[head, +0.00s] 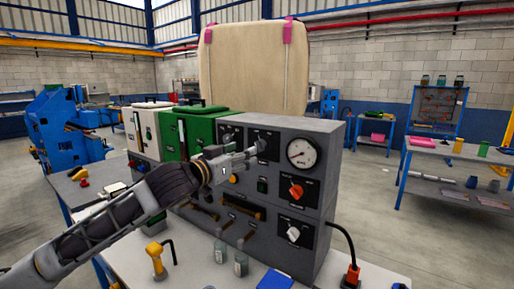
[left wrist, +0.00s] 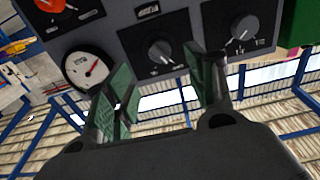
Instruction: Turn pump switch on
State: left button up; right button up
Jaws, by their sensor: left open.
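The grey control panel (head: 318,190) stands on the table and carries several knobs. Its switch labels are too small to read, so I cannot tell which one is the pump switch. My left gripper (head: 251,153) is open at the panel's upper row, left of the gauge. In the left wrist view, where the panel appears upside down, a dark knob (left wrist: 160,51) lies just beyond the open fingers (left wrist: 150,73). Whether they touch it I cannot tell. A second dark knob (left wrist: 241,27) is to its right. A red knob (head: 296,190) sits below the gauge. My right gripper is not in view.
The round gauge (head: 302,153) is right of my left gripper. A lower knob (head: 293,233) is near the panel's bottom right. Green (head: 200,133) and white (head: 146,128) boxes stand left of the panel.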

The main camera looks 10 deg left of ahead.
aim_at(260, 146)
pick_arm(q)
jog(key=p+x, duration=0.1)
jog(key=x, duration=0.7)
jog(key=shift+w+d, duration=0.2)
jog(key=shift+w, duration=0.15)
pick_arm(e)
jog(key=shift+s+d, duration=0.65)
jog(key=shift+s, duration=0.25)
pick_arm(q)
jog(key=c, duration=1.1)
jog(key=shift+o, duration=0.2)
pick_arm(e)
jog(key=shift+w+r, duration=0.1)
